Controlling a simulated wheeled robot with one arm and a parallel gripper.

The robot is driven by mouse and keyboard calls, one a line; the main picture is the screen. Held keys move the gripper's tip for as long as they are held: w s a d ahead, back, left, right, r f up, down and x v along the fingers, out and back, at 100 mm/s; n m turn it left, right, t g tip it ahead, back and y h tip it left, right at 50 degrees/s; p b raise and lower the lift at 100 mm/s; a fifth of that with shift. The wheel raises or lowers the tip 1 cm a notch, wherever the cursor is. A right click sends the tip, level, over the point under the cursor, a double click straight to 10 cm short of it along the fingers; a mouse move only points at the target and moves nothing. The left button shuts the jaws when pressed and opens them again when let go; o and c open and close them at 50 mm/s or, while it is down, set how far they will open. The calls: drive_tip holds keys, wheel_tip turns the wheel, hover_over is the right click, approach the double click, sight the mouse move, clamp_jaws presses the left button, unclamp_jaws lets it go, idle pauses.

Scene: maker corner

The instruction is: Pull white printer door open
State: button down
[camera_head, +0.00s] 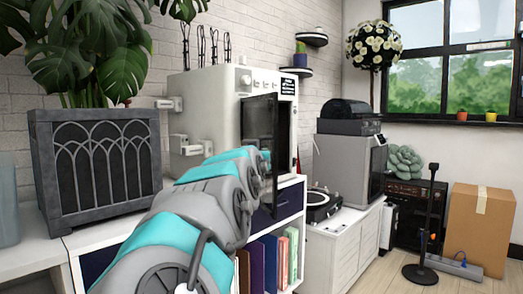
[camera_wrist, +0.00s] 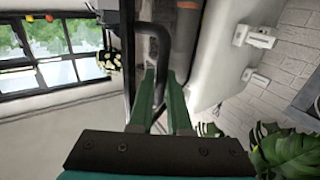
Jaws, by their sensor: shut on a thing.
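The white printer (camera_head: 215,112) stands on a white shelf unit in the head view. Its dark-paned door (camera_head: 259,125) stands ajar, swung out from the front. In the wrist view the door shows edge-on as a dark strip (camera_wrist: 128,45), with the white printer body (camera_wrist: 212,45) to its right. A black bar handle (camera_wrist: 158,40) runs down between the green fingers of my gripper (camera_wrist: 164,88). My gripper is shut on this handle. In the head view my arm and the door largely hide the gripper and the handle.
A dark planter (camera_head: 98,160) with a large-leaved plant stands left of the printer. A turntable (camera_head: 320,203) and a second grey machine (camera_head: 350,160) stand to the right. Books (camera_head: 270,258) fill the shelf below. Open floor lies at the front right.

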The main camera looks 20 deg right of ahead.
drive_tip(key=shift+f, duration=0.15)
drive_tip(key=c, duration=0.9)
unclamp_jaws()
drive_tip(key=shift+o, duration=0.2)
drive_tip(key=shift+d, duration=0.15)
